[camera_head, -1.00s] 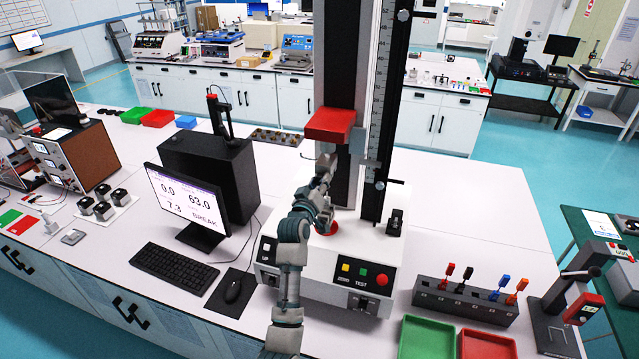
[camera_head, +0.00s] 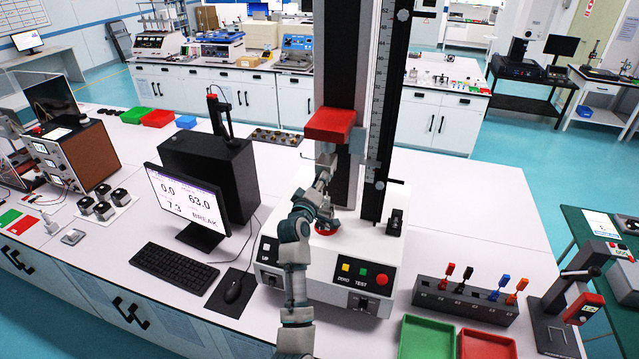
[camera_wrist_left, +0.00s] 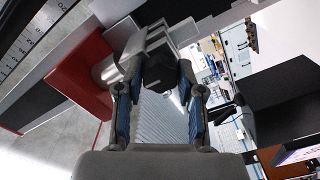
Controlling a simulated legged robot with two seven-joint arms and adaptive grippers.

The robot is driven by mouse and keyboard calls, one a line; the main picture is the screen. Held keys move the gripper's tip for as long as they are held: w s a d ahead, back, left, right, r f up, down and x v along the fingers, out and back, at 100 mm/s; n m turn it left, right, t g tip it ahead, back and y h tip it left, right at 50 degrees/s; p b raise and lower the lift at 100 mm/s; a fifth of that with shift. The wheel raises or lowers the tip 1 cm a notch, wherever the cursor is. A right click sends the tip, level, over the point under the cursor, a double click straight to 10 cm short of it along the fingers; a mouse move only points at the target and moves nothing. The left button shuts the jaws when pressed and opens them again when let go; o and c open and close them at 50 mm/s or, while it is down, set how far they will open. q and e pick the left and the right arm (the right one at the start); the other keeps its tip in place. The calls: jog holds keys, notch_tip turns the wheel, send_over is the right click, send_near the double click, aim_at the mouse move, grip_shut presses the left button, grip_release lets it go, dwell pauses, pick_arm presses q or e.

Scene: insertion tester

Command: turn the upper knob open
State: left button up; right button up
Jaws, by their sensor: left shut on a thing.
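The upper knob (camera_wrist_left: 160,70) is a dark, faceted piece on the metal upper grip (camera_wrist_left: 128,65). In the left wrist view it lies between the fingertips of my left gripper (camera_wrist_left: 160,92), whose blue-padded fingers are closed on its two sides. In the head view my left gripper (camera_head: 325,174) is at the upper grip, just below the red crosshead block (camera_head: 331,124). The knob is hidden there behind the gripper and wrist. How far the knob is turned cannot be told. My right gripper is not in view.
The tester's white base (camera_head: 335,265) with buttons stands below my arm. A tall black scale column (camera_head: 387,110) rises close on the right. A monitor (camera_head: 187,205) and black computer case (camera_head: 210,175) stand to the left. A rack with coloured pieces (camera_head: 466,300) is at right.

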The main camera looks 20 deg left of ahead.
pick_arm(q)
jog(key=shift+d+f, duration=0.1)
jog(key=shift+f, duration=0.4)
jog(key=o, duration=0.9)
jog(key=shift+o, duration=1.2)
jog(key=shift+r, duration=0.1)
jog(key=shift+w+r, duration=0.1)
jog(key=shift+r, duration=0.05)
jog(key=s, duration=1.2)
